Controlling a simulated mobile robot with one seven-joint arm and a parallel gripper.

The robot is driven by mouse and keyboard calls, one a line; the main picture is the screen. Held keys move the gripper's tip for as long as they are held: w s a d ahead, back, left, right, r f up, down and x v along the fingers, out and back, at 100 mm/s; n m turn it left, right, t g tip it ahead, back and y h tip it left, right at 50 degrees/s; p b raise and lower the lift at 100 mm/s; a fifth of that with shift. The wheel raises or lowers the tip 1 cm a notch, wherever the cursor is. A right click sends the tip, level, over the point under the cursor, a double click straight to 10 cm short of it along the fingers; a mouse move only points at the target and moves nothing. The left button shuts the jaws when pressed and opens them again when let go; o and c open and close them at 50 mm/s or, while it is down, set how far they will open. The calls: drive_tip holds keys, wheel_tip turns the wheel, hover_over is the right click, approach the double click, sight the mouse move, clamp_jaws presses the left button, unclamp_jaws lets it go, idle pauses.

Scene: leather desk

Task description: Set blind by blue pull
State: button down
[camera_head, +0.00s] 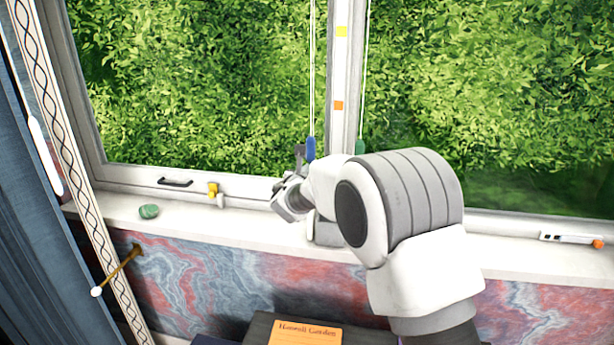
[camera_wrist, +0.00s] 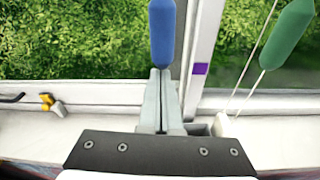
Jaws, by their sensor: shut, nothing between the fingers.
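My gripper (camera_head: 300,152) is just left of the pull in the head view. In the wrist view my gripper's fingertips (camera_wrist: 160,76) are together and empty. The pull's lower end shows right at the tips there; I cannot tell whether they touch. A green pull (camera_head: 360,146) hangs to the right, partly behind my arm, and shows at the upper right of the wrist view (camera_wrist: 287,35). The blind itself is out of view.
Yellow (camera_head: 341,31) and orange (camera_head: 338,105) marks sit on the middle post, and a purple mark (camera_wrist: 201,69) shows lower. A yellow window latch (camera_head: 213,190), a black handle (camera_head: 175,182) and a green stone (camera_head: 149,211) are left along the sill (camera_head: 240,222).

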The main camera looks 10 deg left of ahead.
drive_tip(key=shift+r, duration=0.2)
wheel_tip(320, 180, up, 28)
drive_tip(key=p, duration=1.5)
drive_tip(key=shift+f, duration=0.2)
drive_tip(key=shift+s, duration=0.2)
drive_tip(key=s+d+r+b, duration=0.1)
drive_tip(key=s+b, duration=0.1)
drive_tip(key=s, duration=0.6)
drive_tip(key=s+d+r+b, duration=0.1)
drive_tip(key=s+r+b, duration=0.1)
drive_tip(key=s, duration=0.7)
drive_tip(key=s+d+f+m+g+h, duration=0.25)
drive_tip(key=d+m, duration=0.35)
drive_tip(key=d, duration=0.3)
drive_tip(key=s+d+f+m+g+h, duration=0.1)
drive_tip(key=s+d+f+m+g, duration=0.15)
drive_tip(key=d+m, duration=0.5)
drive_tip(key=s+d+f+m+g+h, duration=0.15)
drive_tip(key=s+d+m, duration=0.25)
drive_tip(key=d, duration=0.6)
drive_tip(key=s+d+f+m+g+y, duration=0.1)
drive_tip(key=s+d+f+m+g, duration=0.1)
drive_tip(key=s+f+m, duration=0.3)
drive_tip(key=s+d+f+m+g+y, duration=0.2)
drive_tip(key=s+f+m, duration=0.4)
drive_tip(key=s+m, duration=0.7)
drive_tip(key=shift+s+d+f+y, duration=0.15)
drive_tip(key=shift+s+d+y, duration=0.15)
drive_tip(key=shift+d, duration=0.25)
